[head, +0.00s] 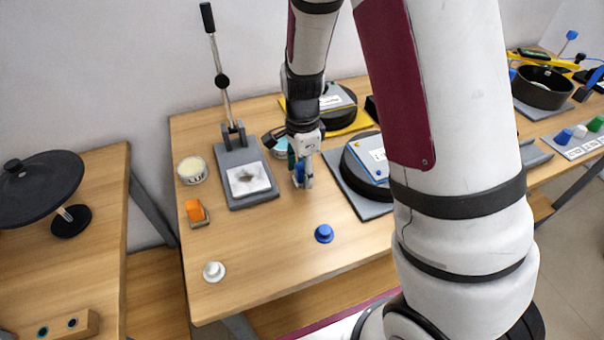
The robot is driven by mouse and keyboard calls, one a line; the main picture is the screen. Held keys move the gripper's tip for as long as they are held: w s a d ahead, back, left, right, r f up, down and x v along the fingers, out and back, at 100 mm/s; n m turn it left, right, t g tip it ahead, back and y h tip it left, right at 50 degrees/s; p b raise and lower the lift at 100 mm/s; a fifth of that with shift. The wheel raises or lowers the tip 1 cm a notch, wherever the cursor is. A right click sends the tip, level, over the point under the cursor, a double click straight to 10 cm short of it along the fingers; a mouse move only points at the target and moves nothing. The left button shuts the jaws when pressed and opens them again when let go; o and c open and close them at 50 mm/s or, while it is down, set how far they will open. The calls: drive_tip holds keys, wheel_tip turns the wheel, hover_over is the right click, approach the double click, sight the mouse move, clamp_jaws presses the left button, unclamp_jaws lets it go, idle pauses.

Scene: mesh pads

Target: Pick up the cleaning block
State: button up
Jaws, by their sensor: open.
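My gripper (302,183) points down over the middle of the table, right of the press base. It is open. A small blue piece (298,172) shows at its fingers; I cannot tell whether it is a block between them or stands behind them. An orange block (195,209) sits on a small brown base near the table's left edge, well left of my gripper. I cannot tell for sure which of these is the cleaning block. My arm hides part of the table on the right.
A lever press (262,195) with a white pad stands left of my gripper. A round tub (193,170) is beside it. A black disc on a grey plate (345,185) is close on the right. Blue (323,233) and white (214,271) knobs stand in front. The front middle is mostly clear.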

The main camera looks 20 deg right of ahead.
sight(302, 164)
clamp_jaws()
drive_tip(key=shift+r, duration=0.1)
wheel_tip(302, 164, up, 10)
drive_tip(key=shift+f+p, duration=0.1)
drive_tip(key=shift+p, duration=0.35)
drive_tip(key=c, duration=1)
unclamp_jaws()
drive_tip(key=shift+w, duration=0.1)
drive_tip(key=shift+c, duration=0.6)
